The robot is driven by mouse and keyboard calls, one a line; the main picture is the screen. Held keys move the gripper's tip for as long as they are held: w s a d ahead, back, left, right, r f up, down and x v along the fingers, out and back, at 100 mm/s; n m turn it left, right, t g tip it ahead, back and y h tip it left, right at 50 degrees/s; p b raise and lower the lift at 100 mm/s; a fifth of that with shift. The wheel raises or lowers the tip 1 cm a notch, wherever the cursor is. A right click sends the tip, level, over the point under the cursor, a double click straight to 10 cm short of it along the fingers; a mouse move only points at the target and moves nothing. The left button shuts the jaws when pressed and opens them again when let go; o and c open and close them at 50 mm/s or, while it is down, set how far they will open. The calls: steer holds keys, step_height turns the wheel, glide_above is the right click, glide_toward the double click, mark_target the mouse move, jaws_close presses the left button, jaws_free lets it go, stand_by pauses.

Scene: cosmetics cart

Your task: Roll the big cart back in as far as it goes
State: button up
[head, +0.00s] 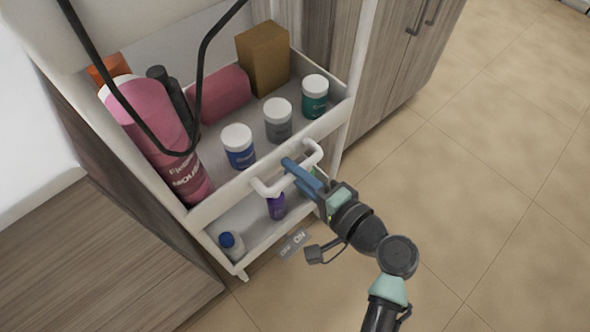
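The big cart (225,203) is a white, open-sided unit with an upper tray and a lower shelf. It stands in the gap between wooden cabinets, with its front facing the open floor. A white bar handle (262,189) is on the front of the upper tray. My gripper (296,172) reaches in from the lower right, and its blue fingers lie across the middle of the handle. The fingers overlap in this view, so I cannot tell whether they are closed on the bar. The back of the cart is hidden.
The upper tray holds a pink bottle (150,130), several white-lidded jars (278,122) and a brown box (263,60). Small bottles (231,245) stand on the lower shelf. Wooden cabinets flank the cart at left (100,265) and right (400,60). The tiled floor (480,180) is clear at right.

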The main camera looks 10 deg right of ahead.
mark_target(228, 108)
jaws_close()
stand_by(0.9)
steer(key=shift+w, duration=0.1)
steer(key=r+x, duration=0.1)
steer(key=x, duration=0.5)
steer(key=r+b+x, duration=0.1)
steer(key=x, duration=0.5)
steer(key=r+b+x, duration=0.1)
steer(key=x, duration=0.6)
steer(key=shift+w+a+r, duration=0.25)
steer(key=shift+w+r, duration=0.1)
steer(key=shift+r, duration=0.1)
steer(key=shift+w+a+r, duration=0.15)
steer(key=shift+w+a, duration=0.05)
steer(key=shift+w, duration=0.2)
steer(key=o, duration=0.6)
jaws_free()
steer(key=shift+o, duration=0.2)
